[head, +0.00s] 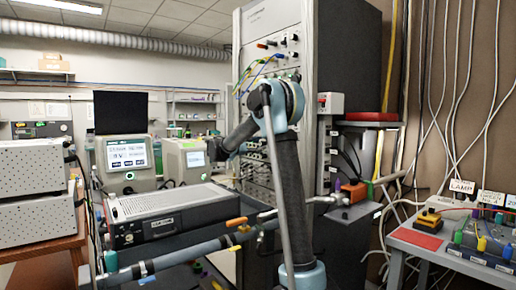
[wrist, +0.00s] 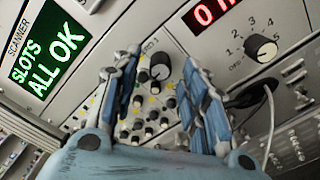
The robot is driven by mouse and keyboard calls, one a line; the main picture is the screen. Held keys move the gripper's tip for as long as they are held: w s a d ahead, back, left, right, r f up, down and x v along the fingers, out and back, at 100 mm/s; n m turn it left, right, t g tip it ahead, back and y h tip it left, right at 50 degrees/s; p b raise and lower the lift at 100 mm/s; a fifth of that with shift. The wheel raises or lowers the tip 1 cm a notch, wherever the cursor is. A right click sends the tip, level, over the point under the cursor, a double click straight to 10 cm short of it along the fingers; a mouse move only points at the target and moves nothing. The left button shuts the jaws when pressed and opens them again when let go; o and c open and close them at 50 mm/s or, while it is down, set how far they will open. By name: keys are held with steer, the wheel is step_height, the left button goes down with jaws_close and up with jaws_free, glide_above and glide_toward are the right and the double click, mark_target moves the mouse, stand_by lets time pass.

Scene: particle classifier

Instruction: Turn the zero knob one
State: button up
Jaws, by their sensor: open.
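In the wrist view my gripper (wrist: 160,64) is open, with its two blue and grey fingers apart and nothing held between them. A large black knob (wrist: 160,65) shows between the fingertips on a tilted grey panel. Below it are several smaller black knobs (wrist: 152,115) among yellow marks. A label above the large knob is partly cut off and ends in "-1"; I cannot tell which knob is zero knob one. In the head view my gripper (head: 215,150) is small and dark in front of the rack, and the knobs there are too small to identify.
Another black knob (wrist: 261,48) with numbered positions sits right of my fingers. A green "SLOTS ALL OK" display (wrist: 50,50) is at left, and a red digit display (wrist: 210,10) is at the top. A plugged cable (wrist: 265,95) hangs right of the gripper. The tall rack (head: 275,50) stands behind my arm.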

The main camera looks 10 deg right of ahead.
steer(key=shift+w+d, duration=0.1)
steer(key=shift+d, duration=0.1)
jaws_close()
steer(key=shift+n, duration=0.3)
jaws_free()
